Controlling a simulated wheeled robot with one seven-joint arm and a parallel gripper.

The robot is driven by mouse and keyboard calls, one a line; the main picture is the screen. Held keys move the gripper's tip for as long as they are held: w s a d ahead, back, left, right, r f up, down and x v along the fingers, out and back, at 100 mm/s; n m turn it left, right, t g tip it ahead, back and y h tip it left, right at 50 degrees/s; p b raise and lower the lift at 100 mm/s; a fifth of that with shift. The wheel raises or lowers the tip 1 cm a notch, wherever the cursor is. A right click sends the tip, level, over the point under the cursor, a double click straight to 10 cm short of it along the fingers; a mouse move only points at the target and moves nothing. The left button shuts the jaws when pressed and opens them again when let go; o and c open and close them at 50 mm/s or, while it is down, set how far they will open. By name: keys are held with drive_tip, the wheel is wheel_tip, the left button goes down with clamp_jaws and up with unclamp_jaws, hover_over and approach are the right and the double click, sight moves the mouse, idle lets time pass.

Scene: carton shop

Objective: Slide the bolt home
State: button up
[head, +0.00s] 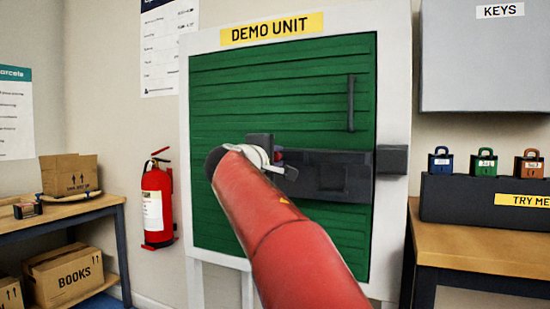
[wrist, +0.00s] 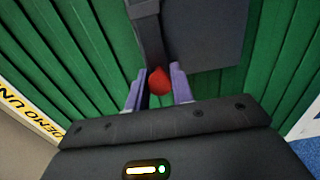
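The dark grey bolt assembly (head: 325,176) is mounted across the green door (head: 283,75) of the demo unit. A dark keeper block (head: 391,160) sits on the white frame to its right. A red knob (wrist: 160,80) stands out beside the dark bar (wrist: 148,38) in the wrist view. My gripper (wrist: 160,90) has a finger on each side of the knob, apparently touching it. In the head view my gripper (head: 277,166) is at the assembly's left end, and my arm hides part of the door.
A dark vertical handle (head: 351,103) is on the door above the bolt. Padlocks (head: 484,163) stand on a dark box on the right bench (head: 470,250). A fire extinguisher (head: 157,205) hangs to the left. A workbench (head: 85,208) with cartons is at far left.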

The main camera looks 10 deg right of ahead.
clamp_jaws()
drive_tip(key=shift+s+d+f+b, duration=0.1)
drive_tip(key=shift+s+d+b, duration=0.5)
drive_tip(key=shift+d, duration=0.3)
drive_tip(key=shift+s+d+b, duration=0.4)
drive_tip(key=shift+s+d, duration=0.3)
drive_tip(key=shift+d, duration=0.2)
drive_tip(key=o, duration=0.7)
unclamp_jaws()
drive_tip(key=shift+d, duration=0.1)
drive_tip(key=shift+o, duration=0.2)
drive_tip(key=b, duration=0.2)
approach(297, 157)
drive_tip(key=shift+s+a, duration=0.2)
drive_tip(key=shift+s, duration=0.05)
